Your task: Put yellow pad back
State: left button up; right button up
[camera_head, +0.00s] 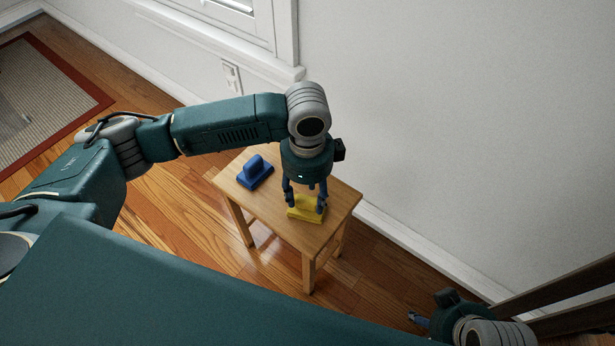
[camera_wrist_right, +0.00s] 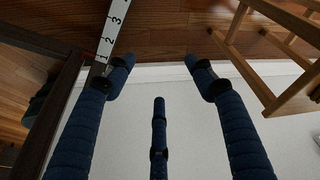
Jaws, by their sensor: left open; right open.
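The yellow pad (camera_head: 306,213) lies on the small wooden table (camera_head: 268,214), near its front right part. My left gripper (camera_head: 306,203) is open and points down at the pad, with its fingers at or just over the pad's sides. Whether the fingers touch it I cannot tell. My right gripper (camera_head: 416,318) is low at the bottom right, away from the table; in the right wrist view its fingers (camera_wrist_right: 155,75) are spread with nothing between them.
A blue block with a raised handle (camera_head: 255,172) stands on the table left of the pad. A white wall (camera_head: 440,130) runs behind the table. A dark wooden frame (camera_head: 560,292) is at the right. A numbered white strip (camera_wrist_right: 115,30) lies near my right fingers.

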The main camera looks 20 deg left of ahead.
aim_at(308, 201)
pick_arm(q)
notch_tip(308, 201, up, 10)
jog(key=p, duration=0.2)
jog(key=shift+f, duration=0.25)
pick_arm(e)
notch_tip(308, 201, down, 11)
jog(key=shift+w+a+g, duration=0.2)
jog(key=shift+w+g, duration=0.15)
jog(key=shift+g, duration=0.05)
jog(key=shift+r, duration=0.1)
